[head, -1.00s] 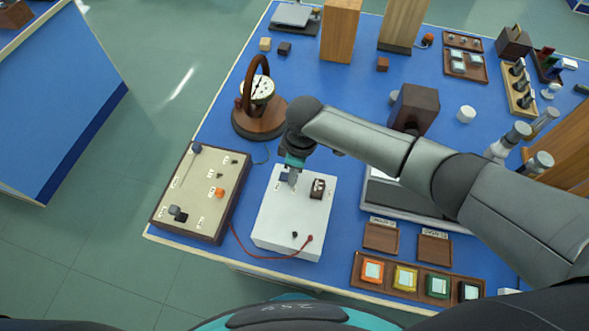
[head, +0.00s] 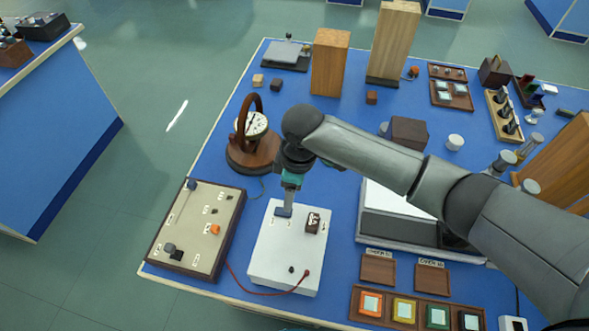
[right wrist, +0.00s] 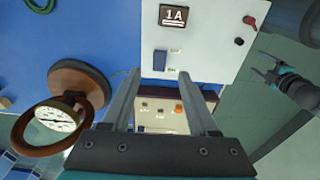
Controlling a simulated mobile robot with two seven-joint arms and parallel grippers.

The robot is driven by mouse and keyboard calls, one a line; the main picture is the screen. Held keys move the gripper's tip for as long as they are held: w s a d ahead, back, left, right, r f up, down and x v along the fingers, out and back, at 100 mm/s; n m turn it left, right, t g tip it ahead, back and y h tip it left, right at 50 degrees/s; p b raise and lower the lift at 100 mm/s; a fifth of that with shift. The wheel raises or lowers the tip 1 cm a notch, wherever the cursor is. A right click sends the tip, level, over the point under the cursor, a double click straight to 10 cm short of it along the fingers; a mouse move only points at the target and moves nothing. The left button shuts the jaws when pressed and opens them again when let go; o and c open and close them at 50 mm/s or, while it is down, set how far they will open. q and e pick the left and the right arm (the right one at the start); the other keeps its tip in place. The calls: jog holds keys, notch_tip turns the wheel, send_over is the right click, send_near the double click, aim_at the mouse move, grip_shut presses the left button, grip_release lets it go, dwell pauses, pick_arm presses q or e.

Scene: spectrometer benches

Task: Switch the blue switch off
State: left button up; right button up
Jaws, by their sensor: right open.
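The blue switch (head: 283,212) is a small blue block near the far edge of the white box (head: 285,262). It also shows in the right wrist view (right wrist: 159,61), just beyond and between the fingertips, with small labels next to it. Which way it is set cannot be told. My right gripper (head: 287,203) points down at the switch, open and empty; its two fingers in the wrist view (right wrist: 158,74) stand apart. Contact with the switch cannot be told. My left gripper (right wrist: 266,68) shows at the right of the wrist view, its fingers apart and empty.
A red cable (head: 262,292) runs from the box to the control panel (head: 198,228) at left. A round gauge on a wooden stand (head: 250,150) is behind. A grey instrument (head: 400,215) stands to the right.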

notch_tip(320, 180, up, 8)
jog(key=shift+d, duration=0.4)
jog(key=shift+s+f, duration=0.1)
